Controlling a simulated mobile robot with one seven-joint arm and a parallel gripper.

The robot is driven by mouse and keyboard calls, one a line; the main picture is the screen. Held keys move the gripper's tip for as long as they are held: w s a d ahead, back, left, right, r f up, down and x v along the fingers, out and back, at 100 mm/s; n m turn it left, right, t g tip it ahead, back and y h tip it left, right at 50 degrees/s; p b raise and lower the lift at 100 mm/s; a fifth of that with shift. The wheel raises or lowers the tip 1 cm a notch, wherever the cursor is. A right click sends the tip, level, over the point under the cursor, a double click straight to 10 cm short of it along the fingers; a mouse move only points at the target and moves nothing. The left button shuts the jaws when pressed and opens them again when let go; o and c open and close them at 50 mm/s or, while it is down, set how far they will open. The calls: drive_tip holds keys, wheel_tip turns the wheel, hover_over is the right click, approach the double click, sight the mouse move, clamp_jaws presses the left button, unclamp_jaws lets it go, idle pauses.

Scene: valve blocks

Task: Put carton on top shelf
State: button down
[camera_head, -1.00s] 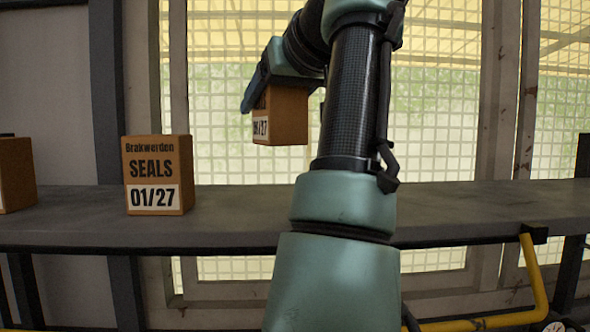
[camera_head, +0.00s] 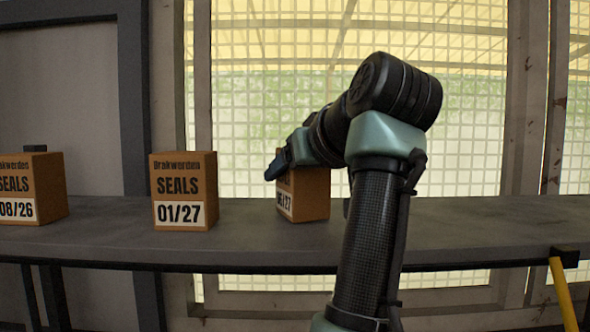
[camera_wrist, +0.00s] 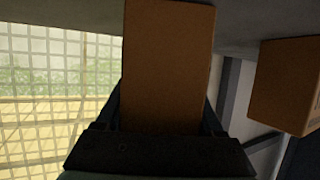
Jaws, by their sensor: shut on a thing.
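The carton (camera_head: 312,196), brown with a partly covered white date label, is at the shelf surface to the right of the 01/27 carton. Its base appears to touch the shelf (camera_head: 440,225), upright. My gripper (camera_head: 285,172) is shut on its upper part from above. In the wrist view the carton (camera_wrist: 168,65) fills the middle between the jaws (camera_wrist: 165,115), with its far end against the grey shelf surface (camera_wrist: 75,12).
A SEALS 01/27 carton (camera_head: 184,192) stands left of the held one with a gap between; a carton also shows at the right in the wrist view (camera_wrist: 285,85). An 08/26 carton (camera_head: 32,190) stands farther left. The shelf's right part is clear. A yellow pipe (camera_head: 563,290) is at lower right.

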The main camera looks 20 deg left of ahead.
drive_tip(key=shift+f, duration=0.1)
unclamp_jaws()
drive_tip(key=shift+s+d, duration=0.2)
drive_tip(key=b+v, duration=0.5)
drive_tip(key=v, duration=0.6)
drive_tip(key=shift+s+r, duration=0.2)
drive_tip(key=shift+r, duration=0.05)
drive_tip(key=shift+d, duration=0.1)
